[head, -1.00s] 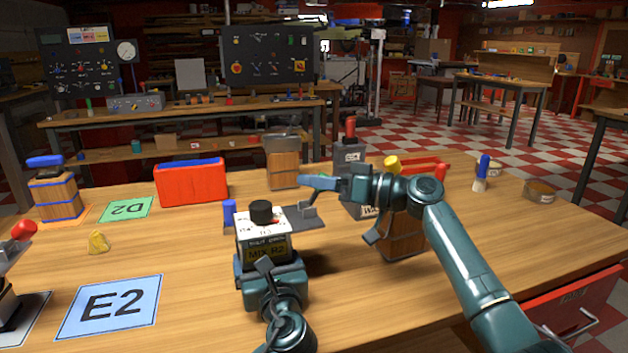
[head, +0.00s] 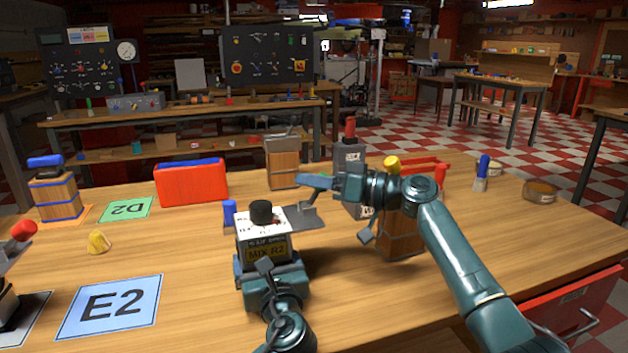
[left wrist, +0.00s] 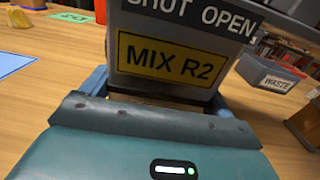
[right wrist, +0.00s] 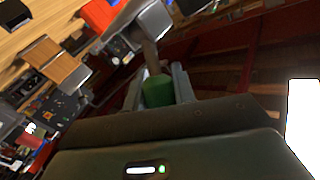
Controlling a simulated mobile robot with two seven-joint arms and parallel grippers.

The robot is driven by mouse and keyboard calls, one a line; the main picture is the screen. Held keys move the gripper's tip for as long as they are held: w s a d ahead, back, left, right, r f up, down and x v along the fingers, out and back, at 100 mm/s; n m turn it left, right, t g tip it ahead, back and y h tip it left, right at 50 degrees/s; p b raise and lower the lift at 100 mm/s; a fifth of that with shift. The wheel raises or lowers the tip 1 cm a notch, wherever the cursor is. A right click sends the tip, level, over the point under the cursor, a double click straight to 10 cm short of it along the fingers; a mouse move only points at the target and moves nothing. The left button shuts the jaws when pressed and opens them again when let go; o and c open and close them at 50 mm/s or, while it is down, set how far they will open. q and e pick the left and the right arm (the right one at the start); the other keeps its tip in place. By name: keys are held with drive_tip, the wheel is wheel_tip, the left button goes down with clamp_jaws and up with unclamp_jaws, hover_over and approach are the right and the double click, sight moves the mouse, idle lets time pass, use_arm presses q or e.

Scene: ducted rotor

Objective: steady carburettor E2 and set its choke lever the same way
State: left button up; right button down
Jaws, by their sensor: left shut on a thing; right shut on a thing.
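A white-and-grey unit labelled MIX R2 (head: 266,252), with a black round cap, stands on the bench in the head view. Its yellow label and SHUT OPEN lettering (left wrist: 215,18) show in the left wrist view. My left gripper (head: 270,275) is shut on its lower near side. My right gripper (head: 318,184) is above and right of the unit, shut on a small green cylindrical piece (right wrist: 158,91) seen in the right wrist view. A grey flat piece (head: 302,218) lies beside the unit, below the right gripper. The choke lever cannot be made out clearly.
An E2 card (head: 110,307) lies bare at front left, with a D2 card (head: 125,209) behind it. A yellow lump (head: 98,242) lies left. Front centre-left bench is clear.

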idle(0.3)
drive_tip(key=d+m+t+y, duration=0.1)
drive_tip(key=m, duration=0.1)
drive_tip(key=d+f+m+t+y, duration=0.1)
drive_tip(key=y, duration=0.1)
drive_tip(key=shift+w+f+m, duration=0.1)
drive_tip(key=shift+w+m, duration=0.3)
drive_tip(key=c, duration=1.1)
unclamp_jaws()
drive_tip(key=shift+c, duration=0.2)
wheel_tip(320, 180, up, 10)
drive_tip(key=shift+r, duration=0.1)
drive_tip(key=shift+c, duration=0.5)
